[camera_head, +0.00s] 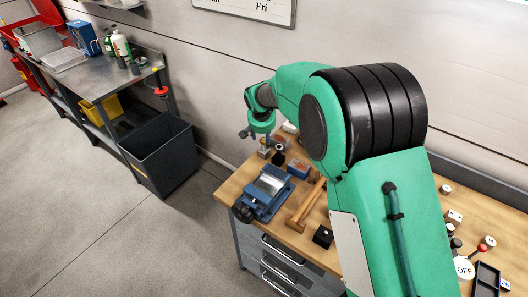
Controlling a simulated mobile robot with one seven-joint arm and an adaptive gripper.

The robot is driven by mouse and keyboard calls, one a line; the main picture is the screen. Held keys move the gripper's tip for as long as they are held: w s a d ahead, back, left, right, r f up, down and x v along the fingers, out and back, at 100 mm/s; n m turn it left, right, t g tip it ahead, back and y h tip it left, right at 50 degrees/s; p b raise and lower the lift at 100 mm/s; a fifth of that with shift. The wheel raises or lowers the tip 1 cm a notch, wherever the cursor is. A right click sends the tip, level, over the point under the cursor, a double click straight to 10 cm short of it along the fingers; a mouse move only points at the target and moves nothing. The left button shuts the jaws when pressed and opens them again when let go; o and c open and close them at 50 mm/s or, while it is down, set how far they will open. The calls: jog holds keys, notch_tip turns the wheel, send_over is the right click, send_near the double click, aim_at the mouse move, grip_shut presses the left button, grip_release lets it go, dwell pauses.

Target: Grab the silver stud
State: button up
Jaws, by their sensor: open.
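My green arm reaches over the wooden workbench (233,191) from the right, and my gripper (262,139) is at the back left corner, above a group of small parts. It is small in view, but its jaws are open, with nothing visible held in them. A small greyish piece (264,153) stands just below my gripper, and a dark round-topped piece (278,153) stands just right of it. I cannot tell whether either is the silver stud; it is too small or partly hidden to make out surely.
A blue vise (266,194) sits at the bench's front left edge. Right of it are a wooden mallet (305,208), a blue box (298,169) and a black block (323,237). My arm hides the bench middle. Small parts and a black tray (486,280) lie at right.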

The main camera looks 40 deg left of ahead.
aim_at(264, 140)
jog(key=shift+b+x, duration=0.5)
jog(key=shift+x, duration=2.05)
jog(key=shift+d, duration=0.1)
grip_shut()
